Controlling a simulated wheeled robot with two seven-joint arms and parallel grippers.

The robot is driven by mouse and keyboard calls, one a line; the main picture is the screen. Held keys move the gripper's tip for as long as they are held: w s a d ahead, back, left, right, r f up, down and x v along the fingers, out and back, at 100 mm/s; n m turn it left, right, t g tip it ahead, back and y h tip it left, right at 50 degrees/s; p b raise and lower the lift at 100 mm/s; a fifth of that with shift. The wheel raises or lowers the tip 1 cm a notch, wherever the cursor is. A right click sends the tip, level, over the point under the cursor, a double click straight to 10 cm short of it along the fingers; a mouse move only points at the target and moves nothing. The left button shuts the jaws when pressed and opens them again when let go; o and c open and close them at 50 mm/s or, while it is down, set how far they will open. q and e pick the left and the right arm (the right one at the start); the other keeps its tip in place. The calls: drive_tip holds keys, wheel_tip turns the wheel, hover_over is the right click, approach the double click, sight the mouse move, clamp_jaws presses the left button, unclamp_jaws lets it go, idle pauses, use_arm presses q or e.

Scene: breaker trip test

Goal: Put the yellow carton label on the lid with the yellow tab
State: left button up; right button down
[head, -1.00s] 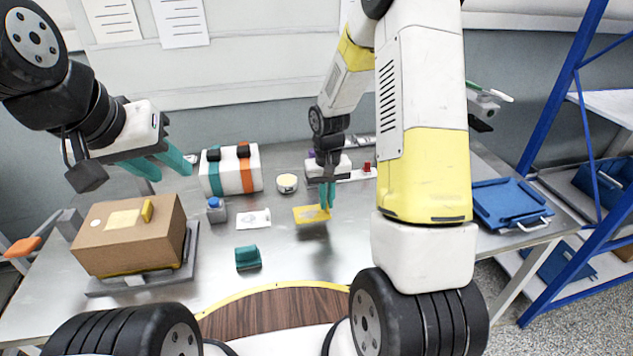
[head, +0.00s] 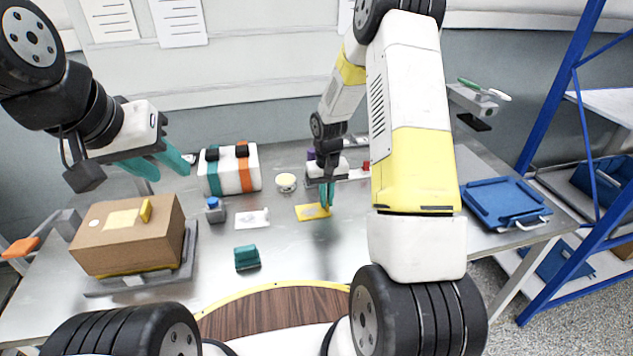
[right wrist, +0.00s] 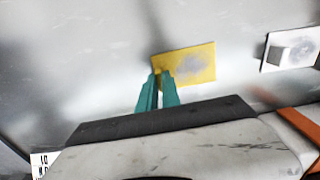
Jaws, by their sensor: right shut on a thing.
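The yellow carton label (head: 311,212) is a flat yellow piece with a grey print, over the middle of the metal table. My right gripper (head: 327,205) is shut on its edge. The right wrist view also shows the label (right wrist: 188,64) at my teal fingertips (right wrist: 161,76). I cannot tell for sure whether it touches the table. The brown carton (head: 130,250) stands at the left. On its lid are a yellow tab (head: 146,211) and a pale yellow patch (head: 121,219). My left gripper (head: 170,170) is open and empty above and behind the carton.
A white label (head: 253,218), a blue-capped bottle (head: 215,211) and a teal block (head: 247,257) lie between carton and yellow label. A white case with teal and orange bands (head: 229,172) and a round tub (head: 287,182) stand behind. A blue tray (head: 505,203) is at right.

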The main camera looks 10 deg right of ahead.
drive_tip(key=c, duration=1.5)
unclamp_jaws()
drive_tip(key=shift+c, duration=0.2)
